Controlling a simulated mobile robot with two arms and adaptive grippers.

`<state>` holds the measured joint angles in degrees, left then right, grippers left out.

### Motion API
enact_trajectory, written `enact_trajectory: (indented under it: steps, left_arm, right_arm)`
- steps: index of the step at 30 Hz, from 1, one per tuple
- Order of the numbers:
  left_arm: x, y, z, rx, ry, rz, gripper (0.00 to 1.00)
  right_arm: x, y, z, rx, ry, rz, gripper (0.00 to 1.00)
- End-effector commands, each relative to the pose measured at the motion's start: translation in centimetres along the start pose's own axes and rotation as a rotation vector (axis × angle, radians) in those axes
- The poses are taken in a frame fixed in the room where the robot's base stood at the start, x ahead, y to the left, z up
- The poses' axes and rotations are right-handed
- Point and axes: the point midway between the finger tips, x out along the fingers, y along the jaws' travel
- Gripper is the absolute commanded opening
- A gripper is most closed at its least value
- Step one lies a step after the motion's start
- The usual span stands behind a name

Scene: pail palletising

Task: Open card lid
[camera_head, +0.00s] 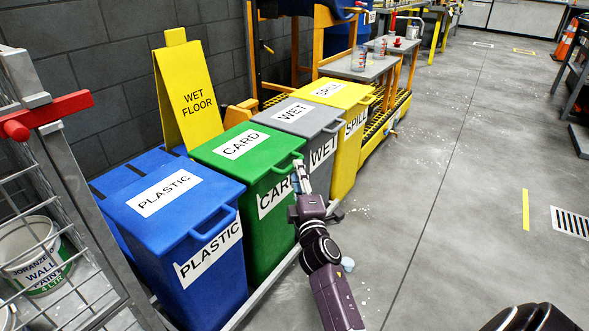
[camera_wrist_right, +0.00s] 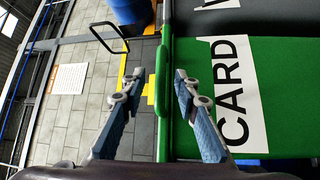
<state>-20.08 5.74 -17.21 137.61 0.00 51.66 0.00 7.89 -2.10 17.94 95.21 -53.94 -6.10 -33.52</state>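The green CARD bin (camera_head: 262,237) stands between the blue and grey bins. Its green lid (camera_head: 264,145) lies flat and looks shut, with a white CARD label on top. A green handle (camera_head: 287,164) sticks out at the lid's front edge. My right gripper (camera_head: 300,177) is at this handle and hides part of it. In the right wrist view my right gripper (camera_wrist_right: 161,80) is open, with a finger on each side of the green handle (camera_wrist_right: 164,105). I cannot tell whether either finger touches it. My left gripper is not in view.
A blue PLASTIC bin (camera_head: 205,285), a grey WET bin (camera_head: 322,163) and a yellow SPILL bin (camera_head: 350,155) stand in the row. A yellow wet floor sign (camera_head: 190,110) stands behind. A metal cage with a red latch (camera_head: 45,115) is at left. Floor at right is largely clear.

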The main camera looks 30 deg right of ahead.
Motion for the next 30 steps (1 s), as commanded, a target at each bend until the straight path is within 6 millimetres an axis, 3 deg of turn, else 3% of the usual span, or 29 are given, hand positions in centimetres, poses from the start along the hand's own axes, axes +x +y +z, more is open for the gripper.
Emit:
enact_trajectory:
  steps: [3, 9, 19, 27, 30]
  left_arm:
    - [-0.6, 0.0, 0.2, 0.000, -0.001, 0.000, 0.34]
    - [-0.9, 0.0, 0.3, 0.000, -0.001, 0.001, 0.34]
    - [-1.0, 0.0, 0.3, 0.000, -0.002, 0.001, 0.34]
    - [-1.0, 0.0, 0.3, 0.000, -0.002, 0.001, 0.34]
    - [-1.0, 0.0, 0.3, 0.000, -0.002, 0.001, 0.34]
  right_arm:
    - [2.0, -0.1, 0.0, 0.000, 0.001, 0.002, 0.29]
    - [4.1, -0.1, 0.0, 0.001, 0.001, -0.001, 0.29]
    - [4.5, -0.1, 0.0, 0.002, 0.001, -0.002, 0.29]
    - [4.5, -0.1, -0.1, 0.003, 0.001, -0.002, 0.00]
    - [4.5, -0.1, -0.1, 0.003, 0.001, -0.002, 0.00]
